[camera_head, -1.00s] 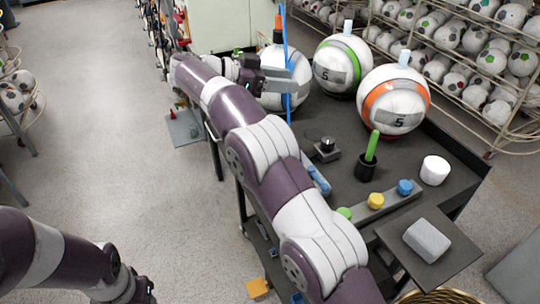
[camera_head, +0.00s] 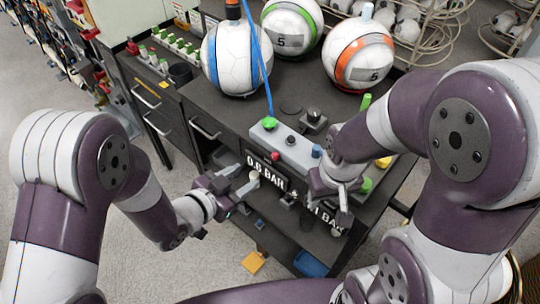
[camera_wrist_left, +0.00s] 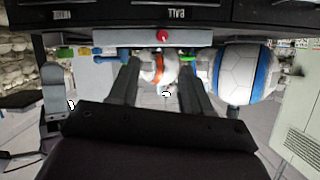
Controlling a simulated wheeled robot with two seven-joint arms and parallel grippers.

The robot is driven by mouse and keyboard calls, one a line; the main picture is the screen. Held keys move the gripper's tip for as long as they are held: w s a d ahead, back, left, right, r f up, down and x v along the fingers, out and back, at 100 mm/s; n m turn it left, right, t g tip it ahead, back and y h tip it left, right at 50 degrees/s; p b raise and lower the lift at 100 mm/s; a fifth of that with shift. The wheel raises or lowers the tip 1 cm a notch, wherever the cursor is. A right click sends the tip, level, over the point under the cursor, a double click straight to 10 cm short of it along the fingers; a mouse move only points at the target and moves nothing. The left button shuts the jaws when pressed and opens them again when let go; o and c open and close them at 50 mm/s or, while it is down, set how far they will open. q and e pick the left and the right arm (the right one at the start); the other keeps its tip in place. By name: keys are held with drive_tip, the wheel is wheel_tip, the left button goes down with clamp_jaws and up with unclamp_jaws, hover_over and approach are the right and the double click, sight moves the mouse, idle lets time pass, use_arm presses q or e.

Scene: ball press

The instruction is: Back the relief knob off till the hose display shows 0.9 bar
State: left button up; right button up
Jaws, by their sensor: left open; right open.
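The pressure console (camera_head: 290,146) sits on the dark cart. A white round knob (camera_head: 254,178) is on the cart's front, beside a display (camera_head: 265,172) reading 0.0 or 0.6 BAR; the first decimal is unclear. I cannot tell which knob is the relief knob. My left gripper (camera_head: 243,182) is open, its fingertips at the white knob; contact is unclear. In the left wrist view its fingers (camera_wrist_left: 160,75) are apart below a red button (camera_wrist_left: 162,35). My right gripper (camera_head: 340,196) is open in front of a second, partly hidden BAR display (camera_head: 327,215).
Green-striped (camera_head: 292,28) and orange-striped (camera_head: 358,48) balls stand behind. A blue knob (camera_head: 317,151) is at the console's right end. Open floor lies left of the cart.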

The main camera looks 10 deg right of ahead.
sight(273, 158)
use_arm(q)
drive_tip(key=p+x, duration=0.1)
drive_tip(key=x, duration=1)
drive_tip(key=shift+w+f+p, duration=0.1)
drive_tip(key=shift+f+p, duration=0.1)
drive_tip(key=shift+p, duration=0.2)
drive_tip(key=shift+a, duration=0.1)
drive_tip(key=shift+w, duration=0.1)
clamp_jaws()
